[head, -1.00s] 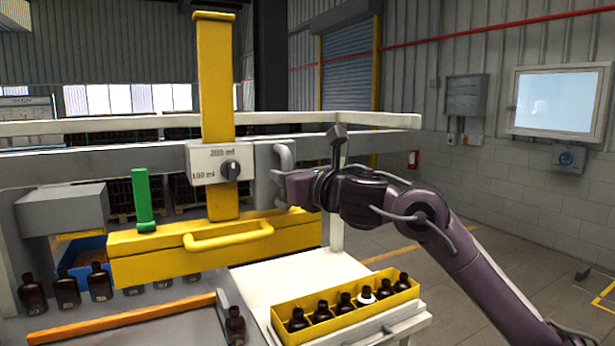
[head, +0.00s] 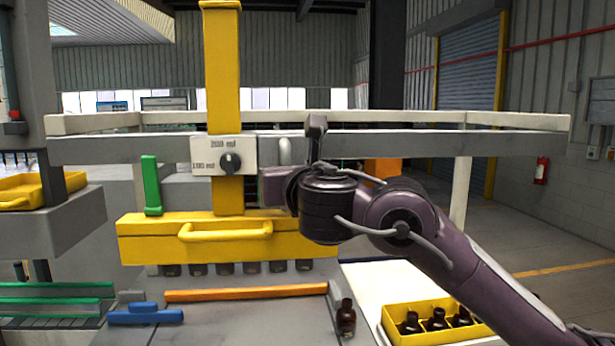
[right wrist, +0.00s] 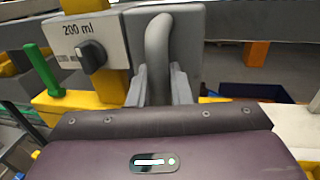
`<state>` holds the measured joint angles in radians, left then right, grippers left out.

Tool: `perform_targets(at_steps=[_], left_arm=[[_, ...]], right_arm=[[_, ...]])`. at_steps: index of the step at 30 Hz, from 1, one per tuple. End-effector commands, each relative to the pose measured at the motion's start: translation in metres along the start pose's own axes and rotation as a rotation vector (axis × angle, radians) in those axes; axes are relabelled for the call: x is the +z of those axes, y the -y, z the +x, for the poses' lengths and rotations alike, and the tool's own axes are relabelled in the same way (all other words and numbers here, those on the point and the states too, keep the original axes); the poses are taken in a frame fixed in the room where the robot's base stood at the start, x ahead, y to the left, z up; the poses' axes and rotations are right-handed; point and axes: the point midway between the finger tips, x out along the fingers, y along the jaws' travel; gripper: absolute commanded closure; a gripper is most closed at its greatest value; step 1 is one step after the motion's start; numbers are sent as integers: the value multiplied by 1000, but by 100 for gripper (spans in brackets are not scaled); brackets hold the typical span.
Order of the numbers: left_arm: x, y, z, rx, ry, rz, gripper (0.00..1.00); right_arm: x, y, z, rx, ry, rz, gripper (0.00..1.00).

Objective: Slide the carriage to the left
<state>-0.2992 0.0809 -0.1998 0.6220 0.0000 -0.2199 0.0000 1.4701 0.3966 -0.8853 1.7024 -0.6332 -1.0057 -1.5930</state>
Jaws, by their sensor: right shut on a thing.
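The carriage has a yellow post (head: 222,75), a white dial plate (head: 224,156) marked 200 ml and 100 ml, and a yellow crossbar (head: 150,240) with a yellow handle. It hangs on a long grey rail (head: 400,144), left of the rail's middle in the head view. A grey upright handle (head: 285,150) stands at its right side. My right gripper (right wrist: 160,88) is shut on this grey handle (right wrist: 157,45) in the right wrist view. In the head view my right wrist hides the grip. My left gripper is not in view.
One amber bottle (head: 346,318) stands right of an orange bar (head: 245,293). A yellow crate (head: 393,336) holds several bottles at right. A green upright lever (head: 152,186) rises from the crossbar's left part.

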Motion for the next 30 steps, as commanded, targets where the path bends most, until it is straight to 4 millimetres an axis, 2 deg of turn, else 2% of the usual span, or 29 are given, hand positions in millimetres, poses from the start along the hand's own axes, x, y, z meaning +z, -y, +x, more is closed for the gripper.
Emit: perform_targets(at_steps=[3,12,13,17,26,30], left_arm=[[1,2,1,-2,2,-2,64],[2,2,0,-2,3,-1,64],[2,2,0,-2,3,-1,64],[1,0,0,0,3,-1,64],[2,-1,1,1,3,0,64],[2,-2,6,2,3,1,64]], right_arm=[[0,-6,0,6,0,-1,100],[0,-6,0,7,1,0,100],[0,-6,0,7,1,0,80],[0,-6,0,6,1,0,63],[0,-5,-1,5,1,1,63],[-1,-6,-15,8,0,1,63]])
